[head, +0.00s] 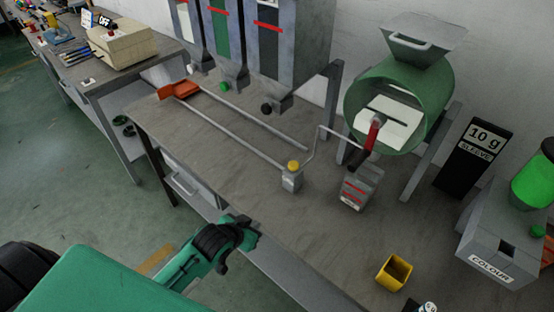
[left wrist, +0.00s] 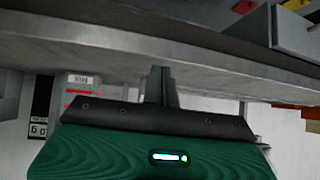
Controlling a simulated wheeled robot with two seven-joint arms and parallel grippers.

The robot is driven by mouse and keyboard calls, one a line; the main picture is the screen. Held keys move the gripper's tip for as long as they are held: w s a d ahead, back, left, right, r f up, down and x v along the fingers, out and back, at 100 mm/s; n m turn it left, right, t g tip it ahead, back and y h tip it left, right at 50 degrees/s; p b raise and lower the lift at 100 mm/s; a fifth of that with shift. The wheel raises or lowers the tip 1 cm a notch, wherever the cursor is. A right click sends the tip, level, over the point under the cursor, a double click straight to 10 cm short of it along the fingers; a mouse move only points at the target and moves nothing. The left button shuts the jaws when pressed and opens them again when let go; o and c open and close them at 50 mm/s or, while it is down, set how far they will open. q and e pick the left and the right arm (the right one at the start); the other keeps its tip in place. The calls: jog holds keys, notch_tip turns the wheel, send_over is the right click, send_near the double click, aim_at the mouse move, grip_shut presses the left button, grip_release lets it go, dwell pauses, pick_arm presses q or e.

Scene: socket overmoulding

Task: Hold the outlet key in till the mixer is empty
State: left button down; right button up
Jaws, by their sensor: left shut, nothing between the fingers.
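The mixer, a green drum (head: 355,95) with a grey hopper on top, stands at the back right of the bench. A white panel, a dark rod and a red-handled lever (head: 374,133) show at its front; I cannot see how full it is. A yellow key (head: 293,166) caps a small grey post on the bench, left of the mixer; I cannot tell whether it is the outlet key. My left gripper (head: 250,236) is shut and empty at the bench's front edge, apart from the yellow key. Its closed fingers (left wrist: 160,86) also show in the left wrist view.
A grey box with red stripes (head: 358,190) stands below the drum. A yellow cup (head: 394,273) stands near the front edge. A grey COLOUR unit (head: 487,240) is at right, with a black 10 g sleeve box (head: 473,160) behind. Bins (head: 285,50) hang over two rails.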

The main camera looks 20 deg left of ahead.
aim_at(294, 165)
pick_arm(q)
jog(key=w+r+t+h, duration=0.1)
jog(key=w+r, duration=0.3)
jog(key=r, duration=0.4)
jog(key=w+r+m+t+h, duration=0.1)
jog(key=w+r+t+h, duration=0.1)
jog(key=w+r, duration=0.3)
notch_tip(294, 165, up, 3)
jog(key=shift+d+r+t, duration=0.1)
jog(key=shift+d+t, duration=0.3)
jog(key=shift+t, duration=0.5)
pick_arm(e)
jog(key=shift+s+d, duration=0.4)
jog(key=shift+s, duration=0.05)
jog(key=shift+a+r, duration=0.1)
jog(key=shift+a, duration=0.05)
